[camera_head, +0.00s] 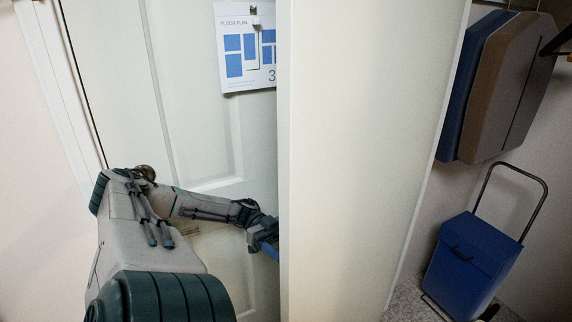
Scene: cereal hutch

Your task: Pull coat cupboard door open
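The coat cupboard door (365,140) looks like the tall plain cream panel in the middle of the view. It stands open, with the space on its right exposed. My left gripper (266,238) is at the left edge of this panel, low down. Its fingertips are partly hidden by the panel, so I cannot tell whether they touch it or hold anything. No handle shows on the visible face. My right gripper is not in view.
To the right, brown and blue items (500,85) hang above a blue wheeled trolley (472,260) with a tall handle.

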